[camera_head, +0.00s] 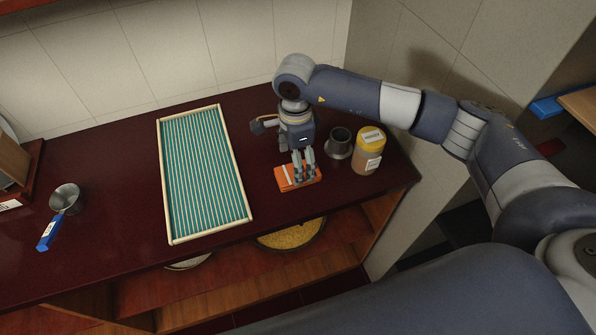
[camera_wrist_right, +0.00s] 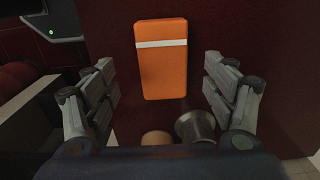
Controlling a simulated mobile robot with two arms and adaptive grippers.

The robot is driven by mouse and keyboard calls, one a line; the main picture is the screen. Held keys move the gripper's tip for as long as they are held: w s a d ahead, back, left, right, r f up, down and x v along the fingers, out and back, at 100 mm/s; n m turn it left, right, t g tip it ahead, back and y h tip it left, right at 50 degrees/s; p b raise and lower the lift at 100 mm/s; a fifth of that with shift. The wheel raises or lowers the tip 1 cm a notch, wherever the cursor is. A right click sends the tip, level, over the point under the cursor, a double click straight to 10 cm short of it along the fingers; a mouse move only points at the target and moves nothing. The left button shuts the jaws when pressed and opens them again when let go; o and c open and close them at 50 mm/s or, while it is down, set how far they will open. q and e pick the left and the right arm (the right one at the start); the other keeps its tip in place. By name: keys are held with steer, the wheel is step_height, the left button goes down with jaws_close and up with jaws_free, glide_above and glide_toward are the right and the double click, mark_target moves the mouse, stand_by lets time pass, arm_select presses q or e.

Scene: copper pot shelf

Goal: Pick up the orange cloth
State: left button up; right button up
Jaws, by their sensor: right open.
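The orange cloth (camera_head: 285,184) is a folded rectangle with a pale stripe. It lies flat on the dark red counter, right of the striped mat, in the head view. In the right wrist view the cloth (camera_wrist_right: 163,74) sits upright in the picture, between the two open fingers. My right gripper (camera_head: 304,181) points down just above the cloth and hides part of it in the head view. My left gripper is not in view.
A metal cup (camera_head: 339,145) and a jar with a yellow lid (camera_head: 369,150) stand right of my gripper. A green striped mat (camera_head: 166,135) with a wooden frame lies to the left. A blue-handled metal scoop (camera_head: 65,199) lies farther left. The counter (camera_head: 110,170) is clear between scoop and mat.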

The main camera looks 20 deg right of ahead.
mark_target(284, 174)
steer(key=shift+f+p, duration=0.3)
steer(key=f, duration=0.1)
steer(key=f+p, duration=0.1)
steer(key=f, duration=0.1)
steer(key=shift+w+d+f+p, duration=0.1)
steer(key=shift+d+f+p, duration=0.2)
steer(key=shift+p, duration=0.1)
steer(key=shift+f, duration=0.55)
steer(key=c, duration=1.2)
